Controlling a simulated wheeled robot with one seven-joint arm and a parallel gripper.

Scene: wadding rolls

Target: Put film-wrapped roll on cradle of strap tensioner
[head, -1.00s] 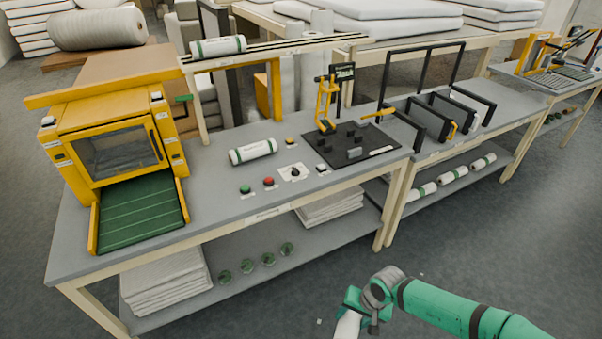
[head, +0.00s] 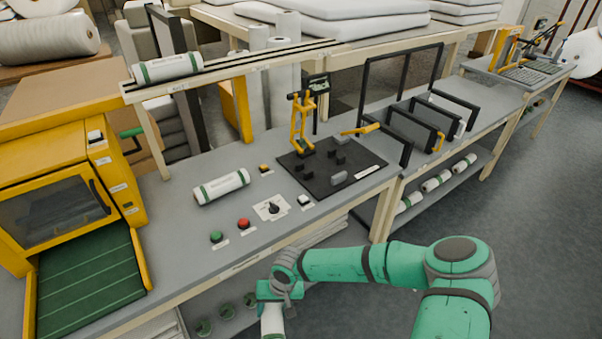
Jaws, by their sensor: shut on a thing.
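My gripper (head: 276,292) is low at the bottom of the head view, in front of the bench's front edge. It is shut on a white roll (head: 272,322), of which only the upper part shows; the frame's bottom edge cuts it off. The strap tensioner (head: 330,165) stands on the bench: a black plate with a yellow lever post. Its cradle appears to be the small dark blocks (head: 307,165) on the plate; nothing lies on them. Another white roll with green bands (head: 221,187) lies on the bench left of the plate, and a similar one (head: 167,68) on the raised rail.
Green, red and black controls (head: 243,224) sit near the bench's front edge. A yellow machine with a green belt (head: 85,270) is at left. Black frames (head: 412,125) stand right of the tensioner. More rolls (head: 437,182) lie on the lower shelf. Floor at right is clear.

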